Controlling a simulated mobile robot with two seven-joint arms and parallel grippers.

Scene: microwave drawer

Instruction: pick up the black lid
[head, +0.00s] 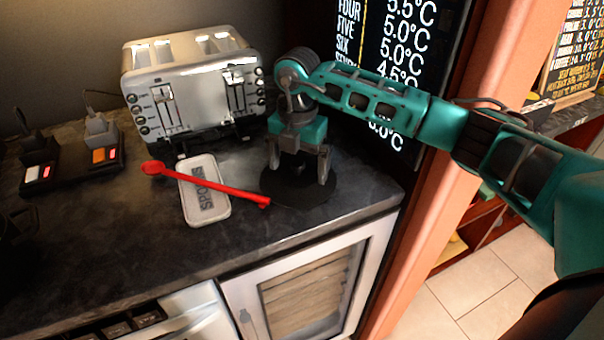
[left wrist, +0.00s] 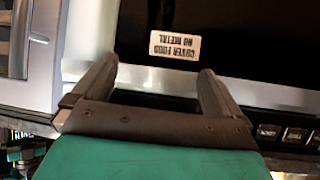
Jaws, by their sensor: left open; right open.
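The black lid (head: 285,195) is a flat round disc with a dark knob, lying on the dark counter near its right end. My right gripper (head: 300,178) points down over it from above, open, with one finger on each side of the knob. Whether the fingers touch the lid I cannot tell. The gripper hides the lid's far part. My left gripper (left wrist: 152,82) shows in the left wrist view, open and empty, in front of a dark panel with a label.
A red spoon (head: 215,186) lies across a pale spoon rest (head: 190,205) just left of the lid. A silver toaster (head: 190,95) stands behind. A power strip (head: 70,165) is at the left. A dark menu board (head: 400,50) and an orange post (head: 440,170) bound the right.

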